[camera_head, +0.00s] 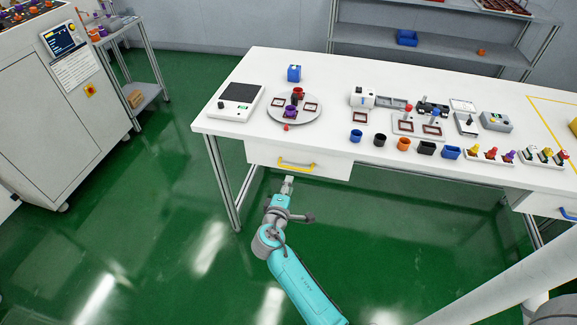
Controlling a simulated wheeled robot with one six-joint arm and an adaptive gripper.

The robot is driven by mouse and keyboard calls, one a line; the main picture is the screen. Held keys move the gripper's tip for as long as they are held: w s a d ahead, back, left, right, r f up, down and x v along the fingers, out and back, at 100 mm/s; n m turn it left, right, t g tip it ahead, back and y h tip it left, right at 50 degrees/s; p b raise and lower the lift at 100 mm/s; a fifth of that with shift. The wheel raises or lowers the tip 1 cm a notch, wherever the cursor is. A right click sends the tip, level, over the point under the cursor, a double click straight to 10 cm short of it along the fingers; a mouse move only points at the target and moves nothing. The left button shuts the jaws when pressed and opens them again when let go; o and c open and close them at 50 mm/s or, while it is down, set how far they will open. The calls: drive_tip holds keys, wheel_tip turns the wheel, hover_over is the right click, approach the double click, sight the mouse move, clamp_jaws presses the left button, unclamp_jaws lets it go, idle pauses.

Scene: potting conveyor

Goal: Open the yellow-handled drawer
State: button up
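The white drawer (335,167) sits under the left part of the white table, and its front looks flush with the table edge, so it appears closed. Its yellow handle (297,166) runs across the front. My gripper (288,180) points toward the drawer and is just below the handle in the picture, near its middle. I cannot tell whether it touches the handle or how far apart they are. The fingertips are too small to show whether they are open or shut.
The white table (330,80) carries a scale, a round tray, several cups and devices. A second drawer with a blue handle (567,214) is at the right. A table leg (222,185) stands left of my gripper. Green floor is free at the left.

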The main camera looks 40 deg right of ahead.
sight(295, 168)
drive_tip(key=x, duration=1)
drive_tip(key=shift+w+d, duration=0.2)
drive_tip(key=shift+d, duration=0.05)
clamp_jaws()
